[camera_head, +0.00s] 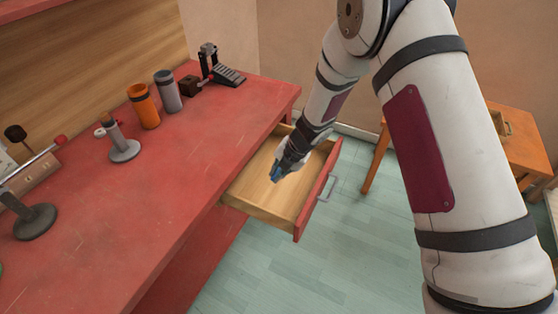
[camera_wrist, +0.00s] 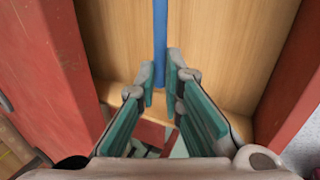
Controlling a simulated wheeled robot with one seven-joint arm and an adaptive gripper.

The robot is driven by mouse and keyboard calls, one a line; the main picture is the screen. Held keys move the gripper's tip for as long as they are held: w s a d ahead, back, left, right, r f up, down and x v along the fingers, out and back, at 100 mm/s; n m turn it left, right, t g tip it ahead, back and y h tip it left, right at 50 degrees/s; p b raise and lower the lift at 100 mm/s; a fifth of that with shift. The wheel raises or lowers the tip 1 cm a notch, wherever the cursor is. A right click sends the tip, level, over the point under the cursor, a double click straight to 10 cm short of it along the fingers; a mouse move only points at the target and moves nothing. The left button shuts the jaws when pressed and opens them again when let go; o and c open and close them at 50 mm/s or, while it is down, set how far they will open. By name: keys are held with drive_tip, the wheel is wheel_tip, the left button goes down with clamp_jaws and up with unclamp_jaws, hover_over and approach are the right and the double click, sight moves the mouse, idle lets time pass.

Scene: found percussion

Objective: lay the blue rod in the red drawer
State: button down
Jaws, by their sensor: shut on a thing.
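The red drawer (camera_head: 321,186) is pulled out from the red bench, with a bare pale wood inside and a grey handle. My gripper (camera_head: 279,172) is over the drawer's opening, pointing down into it. In the wrist view my gripper (camera_wrist: 160,80) is shut on the blue rod (camera_wrist: 160,38), which runs from between the fingertips to the picture's top edge. The drawer's wood floor (camera_wrist: 215,60) lies behind the rod. In the head view only a small blue bit shows at the fingertips. I cannot tell whether the rod touches the drawer floor.
The red bench top (camera_head: 200,150) holds an orange cup (camera_head: 144,107), a grey cup (camera_head: 168,92), a black pedal (camera_head: 222,72), a small grey stand (camera_head: 122,146) and a larger dark stand (camera_head: 35,220). An orange wooden table (camera_head: 520,145) stands at right. The floor beyond the drawer is clear.

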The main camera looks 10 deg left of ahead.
sight(275, 192)
drive_tip(key=shift+w, duration=0.15)
drive_tip(key=shift+w, duration=0.15)
drive_tip(key=shift+f+b, duration=2.85)
drive_tip(key=shift+f, duration=1.35)
drive_tip(key=shift+f, duration=0.2)
drive_tip(key=c, duration=1.6)
unclamp_jaws()
drive_tip(key=shift+d, duration=0.1)
drive_tip(key=shift+c, duration=0.2)
drive_tip(key=v, duration=1.2)
drive_tip(key=shift+r, duration=0.1)
